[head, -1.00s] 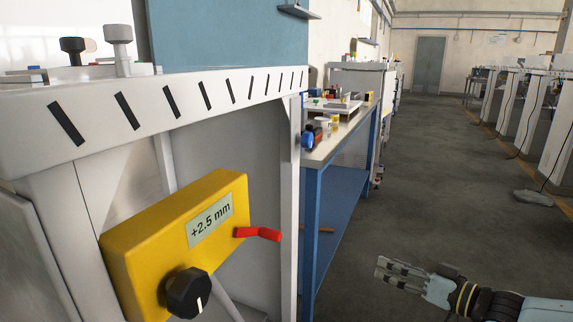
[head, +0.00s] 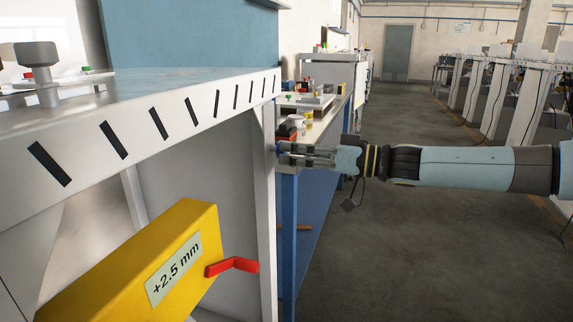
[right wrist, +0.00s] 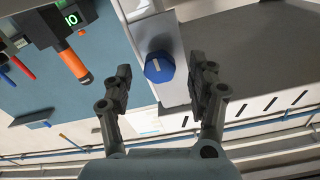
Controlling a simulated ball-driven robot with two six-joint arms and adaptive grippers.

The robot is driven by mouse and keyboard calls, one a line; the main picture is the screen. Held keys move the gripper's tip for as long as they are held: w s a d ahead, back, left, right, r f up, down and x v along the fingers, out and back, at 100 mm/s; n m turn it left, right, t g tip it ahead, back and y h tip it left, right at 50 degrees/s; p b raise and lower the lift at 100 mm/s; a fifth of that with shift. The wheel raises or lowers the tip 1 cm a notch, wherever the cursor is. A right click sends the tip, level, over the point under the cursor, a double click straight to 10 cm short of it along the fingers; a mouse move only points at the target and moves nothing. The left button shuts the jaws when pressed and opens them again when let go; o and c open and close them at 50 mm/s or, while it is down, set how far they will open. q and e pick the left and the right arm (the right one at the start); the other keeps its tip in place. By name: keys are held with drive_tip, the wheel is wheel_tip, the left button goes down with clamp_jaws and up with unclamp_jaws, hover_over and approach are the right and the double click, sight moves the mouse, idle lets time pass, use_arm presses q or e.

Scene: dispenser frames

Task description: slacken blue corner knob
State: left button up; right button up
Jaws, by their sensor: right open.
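The blue corner knob (right wrist: 158,67) shows in the right wrist view as a faceted blue cap with a white mark, on a pale corner post. It lies between my right gripper's spread fingers in that picture, with a gap on each side. My right gripper (head: 284,154) is open and empty. In the head view its fingertips are at the white bench's corner post and hide nearly all of the knob. I cannot tell whether the fingertips reach past the knob's face. My left gripper is out of view.
A white bench (head: 150,130) with black slanted marks fills the left. A yellow box (head: 130,262) labelled +2.5 mm, with a red lever (head: 232,266), hangs below its top. A blue-framed bench (head: 310,215) stands behind my right gripper. The aisle floor at right is free.

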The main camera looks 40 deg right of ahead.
drive_tip(key=shift+b+x, duration=0.4)
drive_tip(key=shift+x, duration=0.7)
drive_tip(key=shift+c, duration=0.6)
drive_tip(key=c, duration=1)
